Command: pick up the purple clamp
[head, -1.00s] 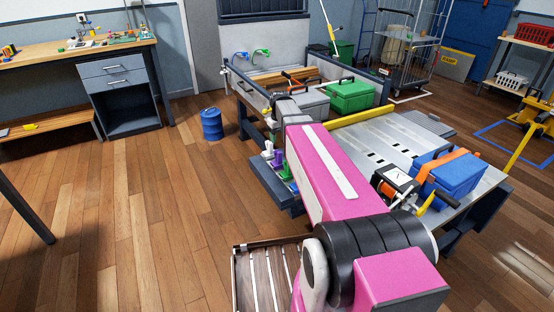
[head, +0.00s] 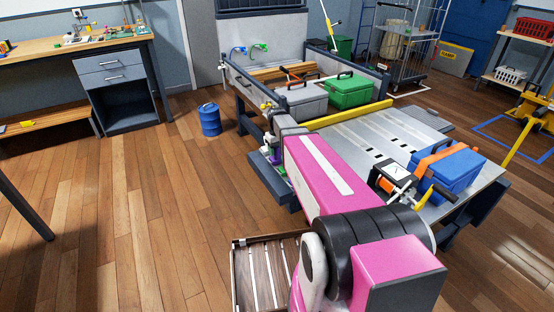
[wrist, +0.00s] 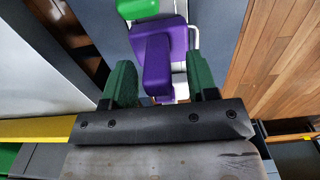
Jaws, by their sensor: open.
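The purple clamp (wrist: 158,62) is in the middle of the wrist view, with a broad body and a narrower block toward me. My gripper (wrist: 160,66) is open, its two green fingers one to each side of the purple block; I see no clear contact. In the head view a bit of the purple clamp (head: 277,157) shows low beside the bench's left side, partly hidden by my arm and wrist.
A green clamp (wrist: 136,8) lies just beyond the purple one, and a white part (wrist: 194,42) shows close on its right. The bench (head: 335,137) carries a blue case (head: 449,170) with an orange strap. A blue drum (head: 210,120) stands on open floor to the left.

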